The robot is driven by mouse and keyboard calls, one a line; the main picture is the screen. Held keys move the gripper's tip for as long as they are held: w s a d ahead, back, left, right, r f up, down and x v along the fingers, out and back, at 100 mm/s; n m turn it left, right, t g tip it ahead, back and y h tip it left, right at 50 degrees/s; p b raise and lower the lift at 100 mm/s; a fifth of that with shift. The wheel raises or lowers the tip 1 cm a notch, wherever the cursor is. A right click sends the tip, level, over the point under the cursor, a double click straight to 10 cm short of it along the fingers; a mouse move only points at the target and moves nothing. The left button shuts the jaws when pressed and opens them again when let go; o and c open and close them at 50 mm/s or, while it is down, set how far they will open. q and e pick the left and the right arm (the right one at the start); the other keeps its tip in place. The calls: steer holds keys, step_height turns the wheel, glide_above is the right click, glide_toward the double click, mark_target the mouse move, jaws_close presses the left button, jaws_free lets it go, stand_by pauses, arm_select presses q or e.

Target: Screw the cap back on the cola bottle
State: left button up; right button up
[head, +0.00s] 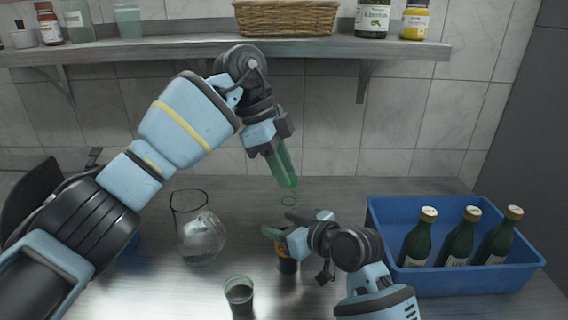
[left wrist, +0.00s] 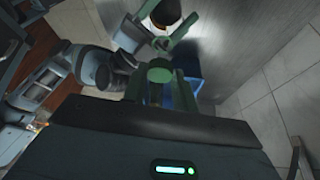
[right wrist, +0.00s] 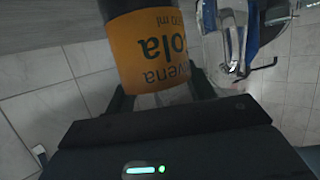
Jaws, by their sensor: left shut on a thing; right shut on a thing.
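The cola bottle (head: 288,265) is dark with an orange label and stands on the counter, apparently upright. My right gripper (head: 281,236) is shut around its body; the orange label (right wrist: 152,48) fills the space between its fingers in the right wrist view. My left gripper (head: 284,172) is above and behind the bottle, pointing down. In the left wrist view a round green piece, apparently the cap (left wrist: 160,71), sits between its shut fingers; the fingers hide it in the head view.
A blue crate (head: 460,283) with three dark green capped bottles stands at the right. A wall shelf (head: 180,48) holds jars and a basket (head: 285,18).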

mark_target(285, 192)
arm_select(q)
steer(key=shift+f, duration=0.3)
steer(key=shift+f, duration=0.85)
steer(key=shift+f, duration=0.55)
stand_by(0.5)
steer(key=m, duration=0.1)
steer(key=m+g, duration=0.1)
steer(key=m, duration=0.2)
steer(key=shift+w+d+g+y, duration=0.2)
steer(key=shift+w+g+y, duration=0.1)
steer(key=shift+y, duration=0.1)
steer(key=shift+m+g, duration=0.3)
steer(key=shift+m, duration=0.9)
steer(key=o, duration=0.9)
steer(key=shift+c, duration=0.2)
